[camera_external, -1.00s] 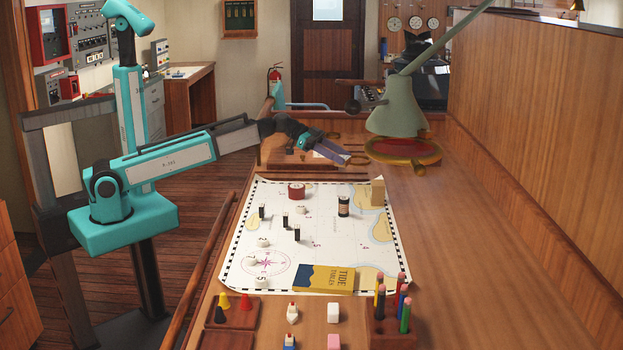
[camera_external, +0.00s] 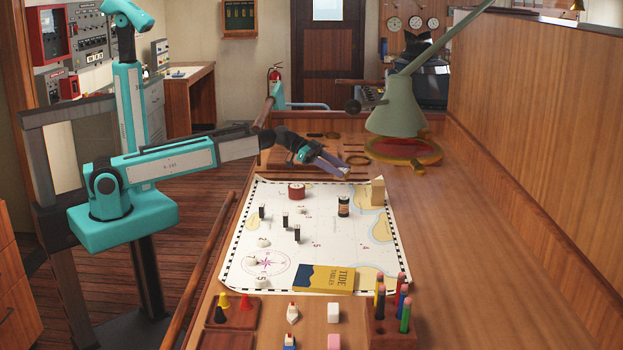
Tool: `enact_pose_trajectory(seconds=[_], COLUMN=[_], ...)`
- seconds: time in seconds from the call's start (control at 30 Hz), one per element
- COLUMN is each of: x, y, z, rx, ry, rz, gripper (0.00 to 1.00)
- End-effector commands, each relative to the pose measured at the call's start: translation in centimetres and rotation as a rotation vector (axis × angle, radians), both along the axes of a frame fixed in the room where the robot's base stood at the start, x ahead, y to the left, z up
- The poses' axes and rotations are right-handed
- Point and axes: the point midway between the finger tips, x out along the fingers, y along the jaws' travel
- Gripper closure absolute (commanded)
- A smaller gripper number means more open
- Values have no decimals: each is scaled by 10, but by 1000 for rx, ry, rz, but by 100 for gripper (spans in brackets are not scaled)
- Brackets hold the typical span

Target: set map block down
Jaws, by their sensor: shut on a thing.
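My gripper (camera_external: 345,171) is just above or behind the far edge of the chart (camera_external: 330,225), pointing down and to the right. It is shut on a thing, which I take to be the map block. The held thing is too small and too covered by the fingers to make out. A tan wooden block (camera_external: 377,191) stands upright on the chart's far right corner, to the right of my gripper and apart from it.
On the chart are a red round tin (camera_external: 296,191), a dark small jar (camera_external: 343,206), several black pieces, white discs and the tide tables book (camera_external: 324,278). A green lamp (camera_external: 397,110) stands at the back right. The chart's right middle is mostly clear.

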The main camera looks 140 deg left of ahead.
Motion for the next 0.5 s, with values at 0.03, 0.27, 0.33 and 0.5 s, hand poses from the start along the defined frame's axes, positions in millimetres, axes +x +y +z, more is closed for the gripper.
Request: enact_pose_trajectory(seconds=[0.03,0.27,0.33,0.5], x=[0,0,0,0], y=[0,0,0,0], z=[-4,-11,-11,-11], rx=[-2,0,0,0], ry=[-1,-1,-1,-1], rz=[1,0,0,0], gripper=[79,79,79,79])
